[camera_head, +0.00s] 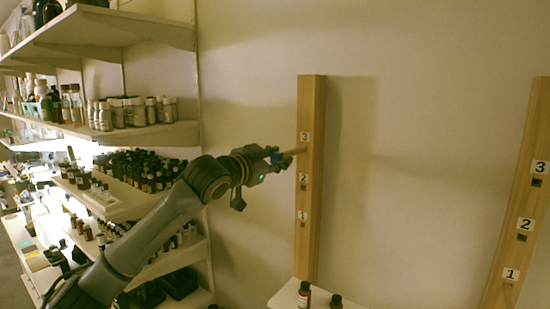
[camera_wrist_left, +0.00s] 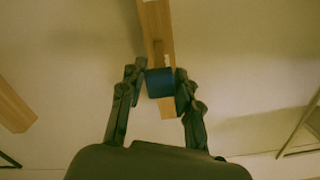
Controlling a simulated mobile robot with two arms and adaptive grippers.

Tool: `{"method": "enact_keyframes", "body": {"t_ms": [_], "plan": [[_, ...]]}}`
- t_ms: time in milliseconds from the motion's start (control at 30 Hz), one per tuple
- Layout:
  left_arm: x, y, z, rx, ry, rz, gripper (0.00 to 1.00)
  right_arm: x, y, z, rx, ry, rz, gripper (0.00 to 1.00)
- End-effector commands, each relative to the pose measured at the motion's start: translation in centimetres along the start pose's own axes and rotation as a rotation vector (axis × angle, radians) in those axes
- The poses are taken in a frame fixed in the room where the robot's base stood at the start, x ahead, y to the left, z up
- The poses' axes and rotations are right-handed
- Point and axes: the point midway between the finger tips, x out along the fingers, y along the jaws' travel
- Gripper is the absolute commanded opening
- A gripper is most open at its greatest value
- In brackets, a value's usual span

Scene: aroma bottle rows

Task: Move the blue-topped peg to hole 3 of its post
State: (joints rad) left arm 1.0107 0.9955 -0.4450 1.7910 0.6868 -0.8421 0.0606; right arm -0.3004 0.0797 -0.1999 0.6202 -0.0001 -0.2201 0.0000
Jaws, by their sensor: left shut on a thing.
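The peg has a blue top (camera_head: 275,157) and a pale wooden shaft (camera_head: 296,151). My left gripper (camera_head: 280,158) is shut on the blue top, which shows between both fingers in the left wrist view (camera_wrist_left: 160,83). The peg lies nearly level, its shaft pointing right at the wooden post (camera_head: 311,245). The shaft's end meets the post just below the label 3 (camera_head: 305,136). Hole 3 is hidden there; I cannot tell whether the tip is inside. Hole 2 (camera_head: 303,187) and hole 1 (camera_head: 302,224) show as dark, empty openings. My right gripper is not in view.
A second wooden post (camera_head: 520,200) with numbered holes stands at the right. Wall shelves (camera_head: 110,28) crowded with bottles line the left, close to my left arm. A small white shelf (camera_head: 287,296) with dark bottles (camera_head: 304,295) is below the post. The wall between posts is clear.

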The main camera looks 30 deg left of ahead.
Motion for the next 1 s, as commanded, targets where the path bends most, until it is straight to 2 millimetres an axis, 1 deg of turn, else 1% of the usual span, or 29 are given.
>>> {"method": "enact_keyframes", "body": {"t_ms": [33, 67, 100, 167, 467, 567, 667, 767, 900, 1000], "plan": [[0.1, 0.0, -0.1, 0.000, 0.001, 0.000, 0.35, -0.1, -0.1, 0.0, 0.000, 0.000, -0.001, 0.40], [0.1, 0.0, 0.0, 0.000, 0.001, 0.000, 0.41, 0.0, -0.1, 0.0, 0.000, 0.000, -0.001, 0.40], [0.0, 0.0, 0.0, 0.000, 0.001, 0.000, 0.49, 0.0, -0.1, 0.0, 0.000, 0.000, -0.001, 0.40], [0.0, 0.0, 0.0, 0.000, 0.001, 0.000, 0.59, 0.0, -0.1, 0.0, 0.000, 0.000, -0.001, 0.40], [0.0, 0.0, 0.0, 0.000, -0.001, 0.000, 0.59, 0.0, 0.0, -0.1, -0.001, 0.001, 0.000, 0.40], [-0.6, -0.1, 0.1, 0.001, -0.002, -0.001, 0.59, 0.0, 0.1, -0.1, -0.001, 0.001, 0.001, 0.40], [-2.0, -0.1, 0.1, 0.004, -0.002, -0.002, 0.59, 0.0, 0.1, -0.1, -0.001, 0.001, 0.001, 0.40], [-4.0, -0.1, 0.2, 0.006, -0.003, -0.002, 0.59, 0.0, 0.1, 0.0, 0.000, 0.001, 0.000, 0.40], [-7.3, -0.1, 0.3, 0.006, -0.006, -0.002, 0.59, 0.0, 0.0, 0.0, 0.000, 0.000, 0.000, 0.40], [-9.3, 0.1, 0.2, 0.010, -0.006, 0.000, 0.59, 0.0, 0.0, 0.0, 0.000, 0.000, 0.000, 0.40]]}}
